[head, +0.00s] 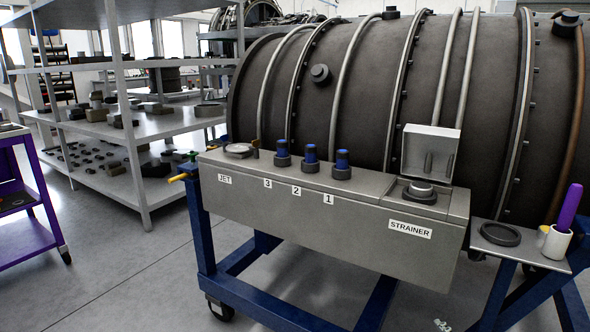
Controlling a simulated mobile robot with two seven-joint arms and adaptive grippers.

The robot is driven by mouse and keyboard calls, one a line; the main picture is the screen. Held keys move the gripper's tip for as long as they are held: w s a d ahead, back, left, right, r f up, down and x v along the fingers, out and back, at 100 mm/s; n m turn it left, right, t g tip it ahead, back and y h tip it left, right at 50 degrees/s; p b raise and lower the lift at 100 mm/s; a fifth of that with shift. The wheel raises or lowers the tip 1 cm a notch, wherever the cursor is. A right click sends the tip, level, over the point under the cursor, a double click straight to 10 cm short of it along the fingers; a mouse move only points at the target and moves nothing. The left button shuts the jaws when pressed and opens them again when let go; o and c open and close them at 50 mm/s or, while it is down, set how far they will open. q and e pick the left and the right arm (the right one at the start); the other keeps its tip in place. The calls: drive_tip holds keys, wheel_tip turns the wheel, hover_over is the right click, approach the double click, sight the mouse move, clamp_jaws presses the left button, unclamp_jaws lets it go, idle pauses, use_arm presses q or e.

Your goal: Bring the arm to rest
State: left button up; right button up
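Neither of my arms shows in the head view, and neither gripper is in view. In front of me is a long grey metal box (300,204) on a blue wheeled stand (240,272). Its labels read JET, 3, 2, 1 and STRAINER. Three blue-topped plugs (311,154) stand upright in a row on its top. At its right end a square lid (430,150) stands open behind a round grey fitting (420,188). A flat round part (238,150) lies at the JET end.
A large dark engine casing (350,85) stands close behind the box. A small side tray (530,252) at right holds a dark ring (496,234) and a white cup (556,243) with a purple-handled tool (569,208). Shelving (160,125) and a purple cart (25,235) stand left. Floor between is clear.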

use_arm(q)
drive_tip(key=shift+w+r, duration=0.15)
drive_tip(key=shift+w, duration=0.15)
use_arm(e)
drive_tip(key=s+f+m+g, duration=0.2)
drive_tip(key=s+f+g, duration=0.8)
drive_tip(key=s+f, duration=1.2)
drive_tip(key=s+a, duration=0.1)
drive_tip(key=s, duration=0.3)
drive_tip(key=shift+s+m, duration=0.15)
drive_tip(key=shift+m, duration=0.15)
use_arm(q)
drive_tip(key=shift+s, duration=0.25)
